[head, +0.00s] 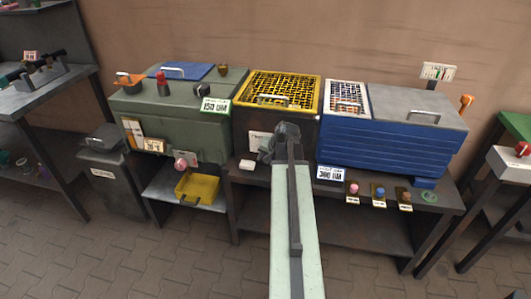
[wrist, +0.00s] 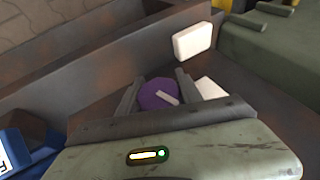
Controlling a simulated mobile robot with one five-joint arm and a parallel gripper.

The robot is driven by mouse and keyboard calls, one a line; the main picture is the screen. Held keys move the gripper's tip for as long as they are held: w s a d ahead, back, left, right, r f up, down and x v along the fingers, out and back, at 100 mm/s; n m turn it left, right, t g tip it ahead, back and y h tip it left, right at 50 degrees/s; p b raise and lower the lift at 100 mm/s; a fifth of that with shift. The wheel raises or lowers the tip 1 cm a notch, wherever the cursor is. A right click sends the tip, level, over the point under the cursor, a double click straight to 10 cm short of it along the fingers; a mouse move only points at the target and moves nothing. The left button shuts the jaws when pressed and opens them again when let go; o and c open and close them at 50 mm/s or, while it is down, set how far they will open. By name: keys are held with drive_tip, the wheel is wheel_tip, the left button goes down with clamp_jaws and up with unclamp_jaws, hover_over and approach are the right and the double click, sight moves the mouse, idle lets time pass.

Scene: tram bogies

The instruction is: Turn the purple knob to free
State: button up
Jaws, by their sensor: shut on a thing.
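The purple knob (wrist: 152,94) is round, with a pale pointer bar on its face, in the middle of the wrist view. My gripper (wrist: 158,91) has one dark finger on each side of the knob and is shut on it. The near part of the knob is hidden by my gripper body. In the head view my gripper (head: 285,143) is at the front of the yellow-topped box, and the knob is hidden behind it. I cannot read which setting the pointer is at.
A white label plate (head: 259,142) is just left of my gripper. A white block (head: 246,165) lies on the bench edge; it also shows in the wrist view (wrist: 193,41). A green machine (head: 180,115) stands left, a blue ribbed box (head: 390,140) right.

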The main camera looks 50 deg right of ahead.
drive_tip(key=shift+s+d+n+g+h+p, duration=0.15)
drive_tip(key=shift+n+g+h+p, duration=0.15)
drive_tip(key=shift+g, duration=0.45)
drive_tip(key=shift+s+a+n+g+h+p, duration=0.1)
drive_tip(key=shift+g+h+p, duration=0.1)
drive_tip(key=shift+g+h, duration=0.4)
drive_tip(key=shift+g, duration=0.25)
drive_tip(key=o, duration=1.4)
drive_tip(key=shift+d, duration=0.1)
drive_tip(key=shift+c, duration=0.2)
drive_tip(key=p+v, duration=0.7)
drive_tip(key=v, duration=0.1)
drive_tip(key=shift+s+f, duration=0.1)
